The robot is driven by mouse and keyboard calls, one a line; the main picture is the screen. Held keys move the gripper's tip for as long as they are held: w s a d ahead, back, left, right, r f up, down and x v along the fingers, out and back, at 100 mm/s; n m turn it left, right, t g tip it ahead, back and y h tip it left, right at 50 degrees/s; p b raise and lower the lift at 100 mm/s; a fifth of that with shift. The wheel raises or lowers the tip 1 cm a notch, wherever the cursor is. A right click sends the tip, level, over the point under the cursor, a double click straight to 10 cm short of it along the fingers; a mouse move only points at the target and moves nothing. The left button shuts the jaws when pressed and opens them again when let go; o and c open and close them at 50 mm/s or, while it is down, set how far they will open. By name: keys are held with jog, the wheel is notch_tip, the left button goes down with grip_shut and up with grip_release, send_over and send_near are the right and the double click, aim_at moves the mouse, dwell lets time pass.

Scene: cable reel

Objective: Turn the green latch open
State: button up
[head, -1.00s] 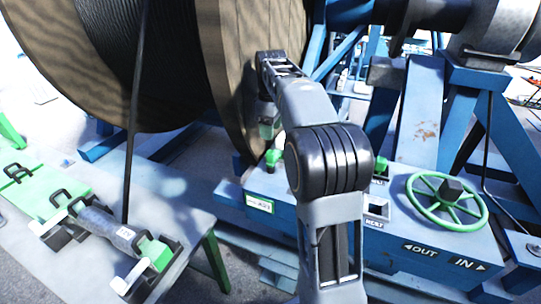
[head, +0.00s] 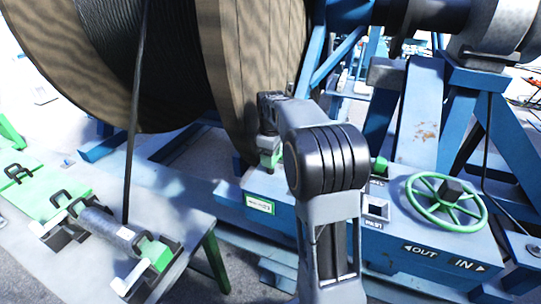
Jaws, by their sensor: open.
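The green latch (head: 268,160) is on the blue housing below the wooden reel flange, in the head view. Only a small part of it shows beneath my gripper. My gripper (head: 269,147) points down over the latch, its jaws open. It is at or just above the latch; I cannot tell whether they touch. The wrist and the small size hide how the fingers lie around it.
The large wooden cable reel (head: 228,70) rises close beside my gripper. A green handwheel (head: 446,201) and another green part (head: 380,165) are on the blue housing (head: 400,235). At left, a bench (head: 185,215) carries green clamps and a grey cylinder.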

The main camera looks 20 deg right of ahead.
jog(key=shift+c, duration=0.3)
jog(key=c, duration=0.9)
jog(key=shift+o, duration=0.2)
jog(key=m, duration=0.5)
jog(key=shift+p, duration=0.4)
jog(key=m, duration=0.4)
jog(key=shift+m, duration=0.3)
jog(key=m+p, duration=0.1)
jog(key=m, duration=0.3)
jog(key=shift+m, duration=2.4)
